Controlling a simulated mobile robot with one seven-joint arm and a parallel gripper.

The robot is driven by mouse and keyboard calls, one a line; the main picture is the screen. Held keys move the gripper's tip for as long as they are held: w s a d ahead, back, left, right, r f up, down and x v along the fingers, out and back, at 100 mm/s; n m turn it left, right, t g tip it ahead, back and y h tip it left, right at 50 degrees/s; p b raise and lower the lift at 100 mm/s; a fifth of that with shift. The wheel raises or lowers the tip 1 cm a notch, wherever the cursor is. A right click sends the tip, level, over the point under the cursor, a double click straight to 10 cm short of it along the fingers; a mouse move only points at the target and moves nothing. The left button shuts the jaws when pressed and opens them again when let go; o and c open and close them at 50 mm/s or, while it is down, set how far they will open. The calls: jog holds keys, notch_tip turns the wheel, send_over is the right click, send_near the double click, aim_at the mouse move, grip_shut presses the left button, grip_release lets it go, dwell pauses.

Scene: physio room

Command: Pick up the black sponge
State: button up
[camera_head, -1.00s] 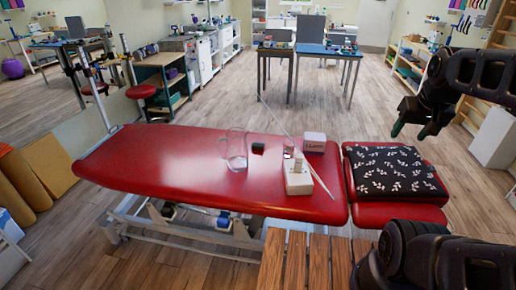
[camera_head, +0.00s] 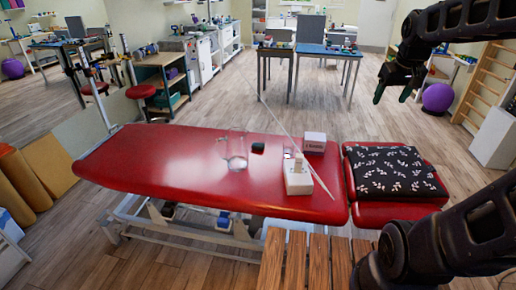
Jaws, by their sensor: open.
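The black sponge (camera_head: 258,148) is a small dark block lying on the red treatment table (camera_head: 160,163), near its middle. It sits just right of a clear glass jug (camera_head: 237,152) and left of a white box. My gripper (camera_head: 391,96) is at the upper right, raised well above and to the right of the sponge. Its fingers point down, are apart, and hold nothing. The whole sponge top seems visible, but it is small in the picture.
A white block-shaped object (camera_head: 298,178) and a white labelled box (camera_head: 315,142) stand right of the sponge. A thin pale stick (camera_head: 322,182) lies near them. A black patterned pillow (camera_head: 394,170) lies on the table's right section. A wooden slatted bench (camera_head: 308,262) is in front.

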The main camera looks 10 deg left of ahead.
jog(key=w+a+n, duration=0.1)
jog(key=w+a, duration=0.2)
jog(key=w, duration=0.3)
jog(key=w+a+n+g, duration=0.1)
jog(key=w+a+n, duration=0.1)
jog(key=w+a, duration=0.35)
jog(key=w+a+n, duration=0.1)
jog(key=w, duration=0.7)
jog(key=n+g, duration=0.3)
jog(key=n, duration=0.8)
send_over(258, 144)
jog(key=f, duration=4.6)
jog(key=shift+w+d+f, duration=0.1)
jog(key=shift+w+f, duration=0.1)
jog(key=shift+f, duration=0.15)
jog(key=shift+m, duration=0.3)
jog(key=shift+s+f, duration=0.2)
jog(key=shift+f, duration=1.1)
jog(key=shift+s+f, duration=0.15)
jog(key=shift+f, duration=1.15)
